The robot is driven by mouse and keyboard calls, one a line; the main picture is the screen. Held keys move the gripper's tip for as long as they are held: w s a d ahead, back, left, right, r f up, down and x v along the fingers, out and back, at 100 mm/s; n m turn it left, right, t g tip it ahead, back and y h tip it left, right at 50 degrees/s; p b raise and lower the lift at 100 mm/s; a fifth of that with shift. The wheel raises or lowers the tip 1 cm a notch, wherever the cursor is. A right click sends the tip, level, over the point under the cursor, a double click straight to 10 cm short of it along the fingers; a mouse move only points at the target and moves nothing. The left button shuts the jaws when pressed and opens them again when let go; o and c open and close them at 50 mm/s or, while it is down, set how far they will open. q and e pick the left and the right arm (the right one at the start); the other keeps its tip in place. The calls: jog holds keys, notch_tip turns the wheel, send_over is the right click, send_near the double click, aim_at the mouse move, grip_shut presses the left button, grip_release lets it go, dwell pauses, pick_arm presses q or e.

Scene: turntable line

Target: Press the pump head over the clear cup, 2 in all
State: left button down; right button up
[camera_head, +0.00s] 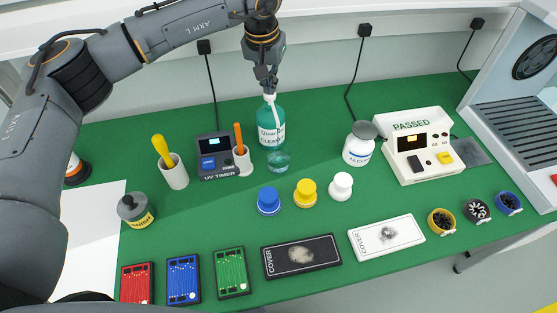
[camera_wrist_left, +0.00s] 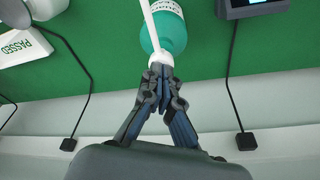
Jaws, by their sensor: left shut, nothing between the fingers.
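A teal pump bottle (camera_head: 271,133) stands at the back middle of the green table, with a white pump head (camera_head: 270,98) on top. A clear cup (camera_head: 279,161) stands just in front of it and holds a little teal tint. My left gripper (camera_head: 267,88) is directly above the pump head, shut and empty, fingers pointing down. In the left wrist view the shut fingertips (camera_wrist_left: 160,72) are at the white pump (camera_wrist_left: 149,25) over the teal bottle (camera_wrist_left: 170,28). I cannot tell whether they touch it. The right gripper is out of view.
A UV timer (camera_head: 214,155) and a white cup with an orange handle (camera_head: 242,158) stand left of the bottle. A white alcohol bottle (camera_head: 358,148) and a tester reading PASSED (camera_head: 417,150) are on the right. Coloured knobs (camera_head: 306,193), boards (camera_head: 183,279) and covers (camera_head: 300,256) lie in front.

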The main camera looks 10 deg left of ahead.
pick_arm(q)
jog(key=shift+s+f, duration=0.1)
jog(key=shift+f, duration=0.45)
jog(key=shift+r, duration=0.2)
jog(key=shift+r+p, duration=0.3)
jog(key=shift+r, duration=0.1)
jog(key=shift+w+p+v, duration=0.2)
jog(key=shift+p+v, duration=0.25)
jog(key=shift+v, duration=0.55)
jog(key=shift+w, duration=0.1)
jog(key=w+p+v, duration=0.1)
jog(key=p+v, duration=0.2)
jog(key=v, duration=0.3)
